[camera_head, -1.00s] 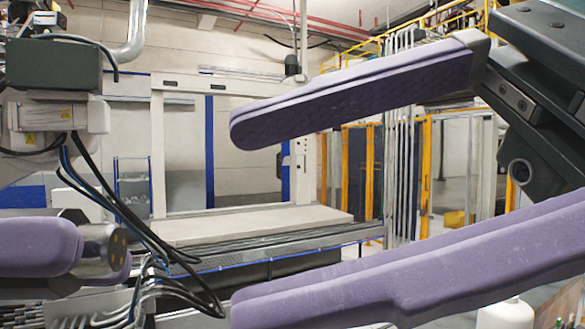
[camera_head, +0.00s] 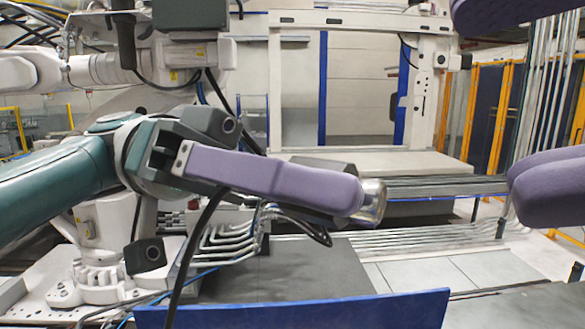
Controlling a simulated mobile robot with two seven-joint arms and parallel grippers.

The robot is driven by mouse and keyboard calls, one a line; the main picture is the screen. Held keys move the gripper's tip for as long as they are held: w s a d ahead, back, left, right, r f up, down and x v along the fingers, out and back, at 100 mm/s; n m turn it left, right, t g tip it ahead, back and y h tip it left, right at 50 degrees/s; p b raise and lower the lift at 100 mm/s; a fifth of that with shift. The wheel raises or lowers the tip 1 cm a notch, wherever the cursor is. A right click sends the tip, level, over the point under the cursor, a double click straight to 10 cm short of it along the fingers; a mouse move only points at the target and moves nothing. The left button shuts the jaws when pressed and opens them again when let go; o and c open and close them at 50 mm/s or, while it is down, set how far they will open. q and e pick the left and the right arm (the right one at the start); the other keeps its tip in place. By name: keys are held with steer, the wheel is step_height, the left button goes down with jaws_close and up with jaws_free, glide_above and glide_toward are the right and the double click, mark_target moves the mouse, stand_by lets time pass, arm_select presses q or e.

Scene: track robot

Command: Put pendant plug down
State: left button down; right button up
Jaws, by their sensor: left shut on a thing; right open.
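My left gripper (camera_head: 345,195) is in the middle of the view, with long purple fingers pointing right. It is shut on the pendant plug (camera_head: 374,203), whose silver metal end sticks out past the fingertips. The fingers hide the rest of the plug. A black cable (camera_head: 196,240) hangs below the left gripper; I cannot tell if it belongs to the plug. My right gripper (camera_head: 488,105) is at the right edge, with one purple finger at the top and one lower down. It is open, with nothing between its fingers, and stands apart from the plug.
A blue panel edge (camera_head: 300,312) crosses the bottom. Behind it are a dark grey surface (camera_head: 290,270) and metal pipes (camera_head: 400,246). A white industrial robot (camera_head: 95,240) stands at the left. A white frame with a pale bed (camera_head: 390,162) is behind; orange-framed fencing (camera_head: 490,105) is at the right.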

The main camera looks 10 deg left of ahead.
arm_select(q)
steer(key=shift+d+f+g, duration=0.1)
steer(key=shift+d+g, duration=0.05)
steer(key=shift+g, duration=0.15)
steer(key=shift+s+a+r+n+t+h, duration=0.25)
steer(key=shift+a+r+n+t, duration=0.15)
steer(key=shift+t, duration=0.35)
steer(key=shift+s+a+r+n+t+h, duration=0.15)
steer(key=shift+s+a+r+n+t, duration=0.25)
steer(key=shift+t, duration=0.35)
arm_select(e)
steer(key=shift+w+a+r+n+g, duration=0.5)
steer(key=shift+w+r+n+g, duration=0.3)
steer(key=shift+r+n+g, duration=0.9)
arm_select(q)
steer(key=s+a+r+n+t, duration=0.3)
steer(key=a+r+n+t, duration=0.2)
steer(key=t, duration=0.4)
steer(key=shift+a+r+n, duration=0.2)
steer(key=shift+r+n, duration=0.05)
steer(key=shift+n, duration=0.25)
arm_select(e)
steer(key=r+x, duration=0.1)
steer(key=x, duration=1.1)
steer(key=shift+a+m+y, duration=0.15)
steer(key=shift+m+y, duration=0.15)
steer(key=shift+y, duration=0.1)
arm_select(q)
steer(key=shift+w, duration=0.1)
